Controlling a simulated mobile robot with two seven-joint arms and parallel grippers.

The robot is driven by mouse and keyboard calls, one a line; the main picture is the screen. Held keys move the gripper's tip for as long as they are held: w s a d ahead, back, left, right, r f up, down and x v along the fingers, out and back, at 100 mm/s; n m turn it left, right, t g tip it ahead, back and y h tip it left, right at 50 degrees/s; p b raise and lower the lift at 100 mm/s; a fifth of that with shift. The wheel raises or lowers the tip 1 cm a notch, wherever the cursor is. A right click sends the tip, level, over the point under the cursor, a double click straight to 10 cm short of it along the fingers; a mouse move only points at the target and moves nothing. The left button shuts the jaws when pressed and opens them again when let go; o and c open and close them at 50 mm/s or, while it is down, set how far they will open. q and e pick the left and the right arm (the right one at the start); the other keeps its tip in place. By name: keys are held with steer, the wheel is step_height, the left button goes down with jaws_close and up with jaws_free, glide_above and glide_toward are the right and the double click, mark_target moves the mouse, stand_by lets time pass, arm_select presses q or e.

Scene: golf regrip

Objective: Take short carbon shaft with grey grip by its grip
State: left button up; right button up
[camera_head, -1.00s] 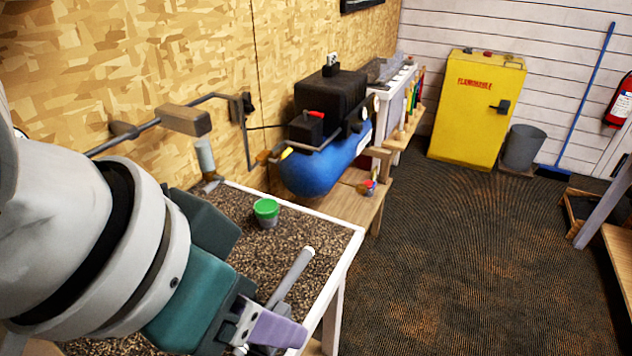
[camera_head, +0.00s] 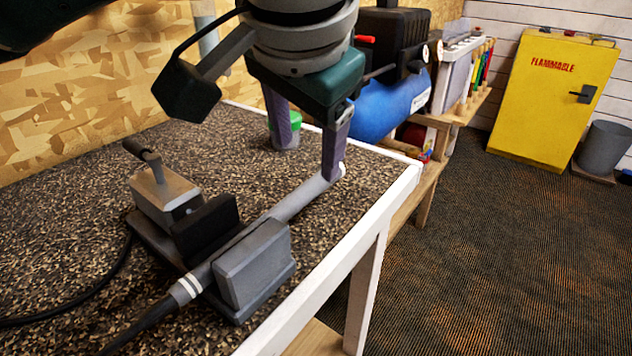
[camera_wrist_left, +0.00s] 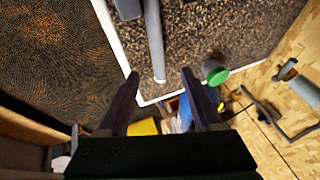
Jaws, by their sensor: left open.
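The short club lies at a slant in a bench vise (camera_head: 253,262). Its grey grip (camera_head: 300,197) sticks out up and right to a pale end cap near the bench edge; its dark shaft (camera_head: 145,323) runs out at lower left past white bands. My left gripper (camera_head: 308,165) is open and points down above the cap end of the grip, one finger overlapping it in the head view. In the left wrist view the grip (camera_wrist_left: 155,45) ends between the two open fingers (camera_wrist_left: 159,80), and nothing is held. Whether a finger touches it I cannot tell. My right gripper is not in view.
The speckled bench top (camera_head: 80,180) has a white edge (camera_head: 330,275) close to the grip. A green-lidded cup (camera_head: 291,133) stands just behind my left gripper. A blue compressor (camera_head: 390,105) and a yellow cabinet (camera_head: 553,100) stand farther back.

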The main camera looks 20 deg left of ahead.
mark_target(305, 189)
arm_select(q)
steer(key=x, duration=0.4)
steer(key=s+b+x, duration=0.1)
steer(key=x, duration=0.1)
steer(key=shift+w+a+f, duration=0.1)
steer(key=shift+w+f, duration=0.05)
steer(key=shift+f, duration=0.45)
steer(key=shift+w+f, duration=0.3)
steer(key=shift+f, duration=0.05)
jaws_close()
stand_by(0.5)
